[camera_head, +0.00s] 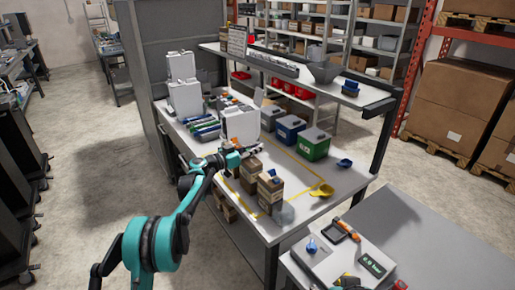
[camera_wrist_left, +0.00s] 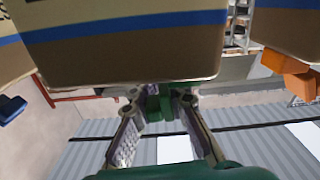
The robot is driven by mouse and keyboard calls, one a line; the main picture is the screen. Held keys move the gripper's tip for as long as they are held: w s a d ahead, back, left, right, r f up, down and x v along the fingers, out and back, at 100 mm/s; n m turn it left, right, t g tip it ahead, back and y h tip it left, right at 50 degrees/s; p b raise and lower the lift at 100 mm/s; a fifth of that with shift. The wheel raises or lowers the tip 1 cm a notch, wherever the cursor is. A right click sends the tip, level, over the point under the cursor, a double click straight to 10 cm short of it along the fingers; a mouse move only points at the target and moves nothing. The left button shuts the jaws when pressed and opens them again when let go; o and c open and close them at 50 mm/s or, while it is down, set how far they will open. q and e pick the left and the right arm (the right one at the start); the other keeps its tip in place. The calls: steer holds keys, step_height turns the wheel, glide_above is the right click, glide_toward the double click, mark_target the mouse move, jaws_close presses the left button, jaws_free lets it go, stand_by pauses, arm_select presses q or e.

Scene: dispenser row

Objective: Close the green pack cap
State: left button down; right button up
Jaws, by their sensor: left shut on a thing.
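Brown packs stand in a short row on the workbench (camera_head: 335,180) in the head view; the middle pack (camera_head: 250,183) is beside my left gripper (camera_head: 236,158). In the left wrist view this pack (camera_wrist_left: 125,55) has a blue band and fills the upper middle. My left gripper (camera_wrist_left: 158,105) is shut on a small green piece (camera_wrist_left: 158,103) at the pack's edge, which looks like the green cap. Whether the cap is seated is hidden. A pack with a blue cap (camera_head: 274,173) stands nearer the front. An orange cap (camera_wrist_left: 292,75) shows on the other side. My right gripper is out of view.
Blue and green bins (camera_head: 314,144) stand behind the packs. White dispensers (camera_head: 184,98) stand at the back left. A yellow outline marks bare bench space right of the packs.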

arm_select(q)
steer(key=c, duration=1.6)
jaws_free()
steer(key=v, duration=1.2)
